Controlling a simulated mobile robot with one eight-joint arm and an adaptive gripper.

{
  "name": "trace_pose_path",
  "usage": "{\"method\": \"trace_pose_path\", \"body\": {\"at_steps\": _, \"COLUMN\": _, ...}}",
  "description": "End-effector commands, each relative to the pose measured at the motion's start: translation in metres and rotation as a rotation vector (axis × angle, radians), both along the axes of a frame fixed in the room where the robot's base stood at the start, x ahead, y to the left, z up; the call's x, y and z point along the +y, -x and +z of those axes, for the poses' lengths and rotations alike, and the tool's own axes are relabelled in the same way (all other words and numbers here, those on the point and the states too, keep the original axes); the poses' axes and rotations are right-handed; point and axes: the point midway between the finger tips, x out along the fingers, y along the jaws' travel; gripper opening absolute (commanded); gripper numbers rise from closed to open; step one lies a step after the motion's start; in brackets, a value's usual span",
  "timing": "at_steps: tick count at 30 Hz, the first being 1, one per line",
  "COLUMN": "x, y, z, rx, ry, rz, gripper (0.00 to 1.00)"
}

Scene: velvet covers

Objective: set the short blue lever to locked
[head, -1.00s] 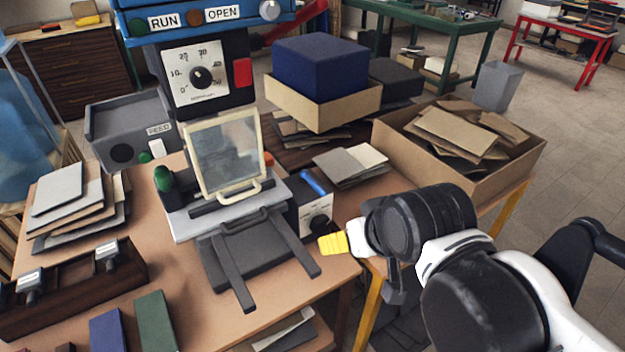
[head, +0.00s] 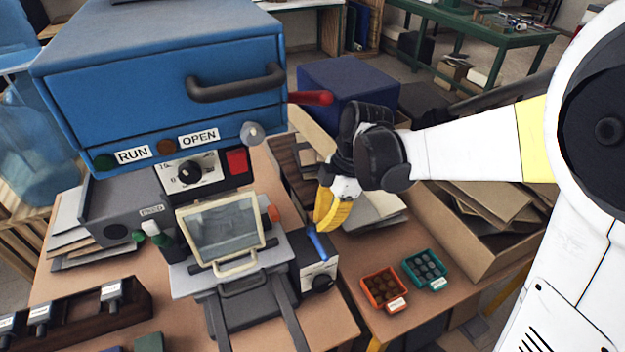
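The short blue lever (head: 317,245) is on top of the small dark box with a white dial face (head: 318,277), at the right side of the machine. It slants from upper left to lower right. No lock marking is legible beside it. My gripper (head: 326,222) points down just above the lever's upper end, its yellow fingers very near the lever. I cannot tell whether they touch it. The fingers overlap from this side, so any gap between them is hidden.
The blue press head (head: 165,75) with a dark handle and red lever (head: 312,98) overhangs the machine. A framed clear guard (head: 222,232) stands left of the lever. An orange tray (head: 383,288) and a teal tray (head: 424,269) sit to the right, before a cardboard box (head: 480,235).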

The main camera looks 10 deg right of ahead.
Motion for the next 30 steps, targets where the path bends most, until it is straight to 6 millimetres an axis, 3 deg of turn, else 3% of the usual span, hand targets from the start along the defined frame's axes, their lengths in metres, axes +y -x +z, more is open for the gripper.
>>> {"method": "trace_pose_path", "body": {"at_steps": 8, "x": 0.010, "y": -0.004, "z": -0.018, "rx": 0.008, "ry": -0.025, "rz": 0.133, "gripper": 0.00}}
{"method": "trace_pose_path", "body": {"at_steps": 21, "x": 0.032, "y": 0.002, "z": -0.089, "rx": 0.008, "ry": -0.024, "rz": 0.127, "gripper": 0.00}}
{"method": "trace_pose_path", "body": {"at_steps": 30, "x": 0.036, "y": 0.004, "z": -0.102, "rx": 0.008, "ry": -0.024, "rz": 0.127, "gripper": 0.00}}
